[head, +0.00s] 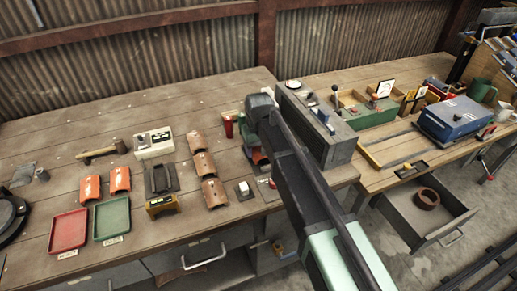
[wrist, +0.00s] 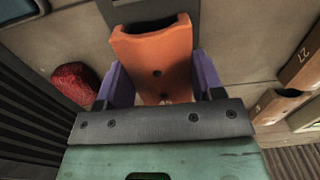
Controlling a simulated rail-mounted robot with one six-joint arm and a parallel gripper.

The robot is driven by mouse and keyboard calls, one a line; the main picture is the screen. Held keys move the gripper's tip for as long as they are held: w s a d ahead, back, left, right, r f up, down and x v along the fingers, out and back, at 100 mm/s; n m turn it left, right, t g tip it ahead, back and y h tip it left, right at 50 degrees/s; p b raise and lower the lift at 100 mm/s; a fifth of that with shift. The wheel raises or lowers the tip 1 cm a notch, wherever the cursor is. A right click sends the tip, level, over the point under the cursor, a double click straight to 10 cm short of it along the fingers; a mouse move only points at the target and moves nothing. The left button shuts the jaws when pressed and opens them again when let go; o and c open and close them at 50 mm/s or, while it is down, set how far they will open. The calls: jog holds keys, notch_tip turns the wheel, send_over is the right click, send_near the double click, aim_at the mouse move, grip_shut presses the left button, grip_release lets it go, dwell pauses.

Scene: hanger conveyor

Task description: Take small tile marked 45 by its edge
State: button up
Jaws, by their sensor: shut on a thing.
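An orange curved tile (wrist: 157,62) sits between the two purple fingers of my gripper (wrist: 160,78) in the wrist view. The fingers press on its left and right sides. I cannot tell whether the tile touches the bench.
Brown tiles (head: 204,164) lie in a column to the left; one marked 27 (wrist: 303,58) shows in the wrist view. Orange tiles (head: 90,189), a red tray (head: 68,231) and a green tray (head: 111,218) are further left. A grey box (head: 318,127) stands close right.

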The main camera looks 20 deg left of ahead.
aim_at(259, 148)
notch_tip(259, 148, up, 19)
jog(key=p, duration=1.8)
